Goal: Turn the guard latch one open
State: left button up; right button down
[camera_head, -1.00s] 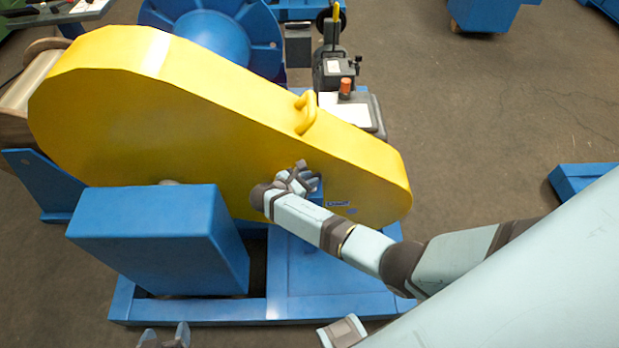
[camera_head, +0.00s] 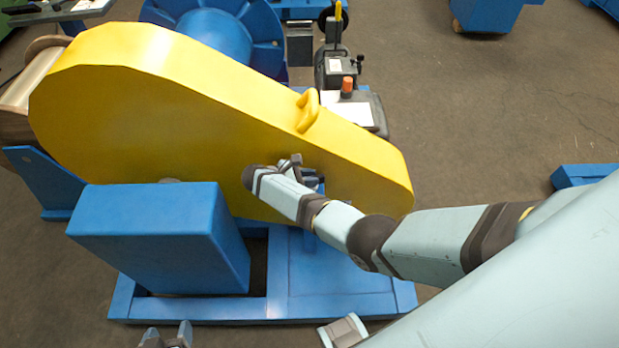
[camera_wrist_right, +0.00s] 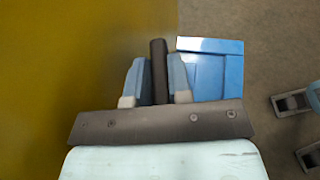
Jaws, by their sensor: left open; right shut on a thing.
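The yellow chain guard (camera_head: 225,115) stands closed over the drive, and its flat near face fills the left of the right wrist view (camera_wrist_right: 70,85). The guard latch's dark bar (camera_wrist_right: 158,70) stands out beside that face. My right gripper (camera_wrist_right: 157,78) is shut on this bar, with one light-blue finger on each side. In the head view, my right gripper (camera_head: 310,181) is at the lower right part of the guard's face, and my own wrist and fingers largely hide the latch. My left gripper (camera_head: 166,337) is open and empty at the bottom edge, apart from the guard.
A blue box-shaped housing (camera_head: 150,235) stands in front of the guard at left. The blue base frame (camera_head: 340,290) lies below it. A yellow handle (camera_head: 308,110) sits on the guard's top. Open floor (camera_head: 480,110) lies to the right.

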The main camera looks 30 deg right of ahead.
jog(key=shift+d, duration=0.1)
jog(key=c, duration=1)
grip_release()
jog(key=shift+c, duration=0.2)
jog(key=v, duration=1.3)
jog(key=shift+a+r+b, duration=0.25)
jog(key=shift+a+b, duration=0.1)
jog(key=shift+b, duration=0.1)
